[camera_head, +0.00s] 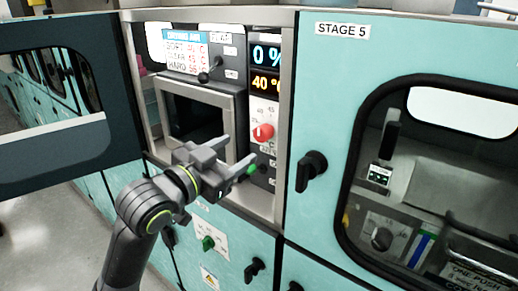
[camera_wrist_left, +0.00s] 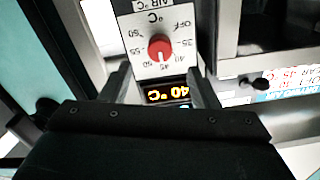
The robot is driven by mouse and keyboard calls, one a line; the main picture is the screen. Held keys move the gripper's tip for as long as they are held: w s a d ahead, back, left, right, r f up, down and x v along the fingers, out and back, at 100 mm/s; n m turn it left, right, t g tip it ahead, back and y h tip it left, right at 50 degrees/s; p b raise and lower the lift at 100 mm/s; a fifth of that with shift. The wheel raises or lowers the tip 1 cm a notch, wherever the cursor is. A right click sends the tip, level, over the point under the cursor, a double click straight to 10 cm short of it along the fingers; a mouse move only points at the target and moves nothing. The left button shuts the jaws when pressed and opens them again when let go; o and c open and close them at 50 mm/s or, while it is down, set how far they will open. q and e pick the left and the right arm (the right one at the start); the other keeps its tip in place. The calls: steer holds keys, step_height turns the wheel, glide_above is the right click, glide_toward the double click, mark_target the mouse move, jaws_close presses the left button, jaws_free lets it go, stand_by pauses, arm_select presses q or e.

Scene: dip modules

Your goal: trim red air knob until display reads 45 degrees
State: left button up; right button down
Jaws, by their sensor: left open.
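The red air knob (camera_head: 263,132) sits on a white dial plate in the control panel. In the left wrist view the red knob (camera_wrist_left: 160,48) shows upside down, with temperature marks around it. The display (camera_head: 266,84) above the knob reads 40 °C in orange. It also shows inverted in the left wrist view (camera_wrist_left: 168,92). My left gripper (camera_head: 240,152) is open and empty, below and to the left of the knob in the head view. In the left wrist view its fingers stand apart, with the knob beyond the tips, not between them. My right gripper is out of view.
A blue 0 % display (camera_head: 266,55) is above the temperature display. A green knob (camera_head: 252,170) sits near my left fingertips. A black lever (camera_head: 210,70) and a framed dark opening (camera_head: 195,115) are to the left. A black door handle (camera_head: 311,171) projects at right.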

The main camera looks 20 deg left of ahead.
mark_target(258, 137)
arm_select(q)
steer(key=p+x, duration=0.2)
steer(key=x, duration=0.6)
steer(key=shift+w+d, duration=0.1)
steer(key=shift+w, duration=0.25)
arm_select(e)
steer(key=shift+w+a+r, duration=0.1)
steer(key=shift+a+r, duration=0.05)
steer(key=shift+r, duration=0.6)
arm_select(q)
steer(key=c, duration=1)
steer(key=shift+o, duration=0.2)
